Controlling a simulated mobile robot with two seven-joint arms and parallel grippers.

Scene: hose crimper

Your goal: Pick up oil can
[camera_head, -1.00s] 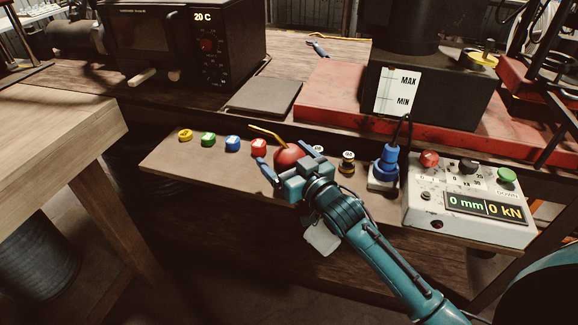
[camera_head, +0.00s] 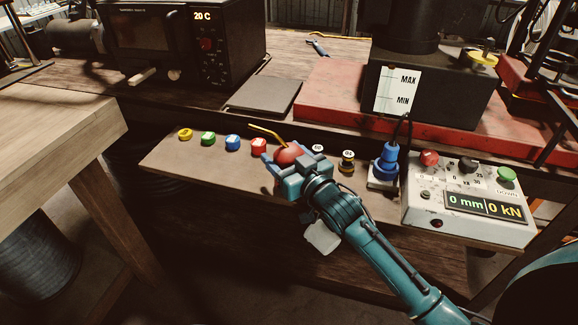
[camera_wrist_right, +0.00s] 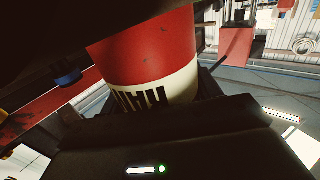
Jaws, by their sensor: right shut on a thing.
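The oil can is red with a thin orange-yellow spout pointing up and left. In the head view the oil can (camera_head: 288,154) is at the front shelf, its lower part hidden by my right gripper. My right gripper (camera_head: 285,163) is shut on it, with one finger on each side. In the right wrist view the oil can (camera_wrist_right: 146,62) fills the upper middle, showing a red body and a cream band with dark letters. I cannot tell whether it touches the shelf. My left gripper is not in view.
Yellow (camera_head: 185,134), green (camera_head: 208,138), blue (camera_head: 232,143) and red (camera_head: 258,146) round pieces line the shelf (camera_head: 190,160) left of the can. To the right are a blue plug (camera_head: 386,160) and a white control box (camera_head: 470,205). A red machine base (camera_head: 340,105) stands behind.

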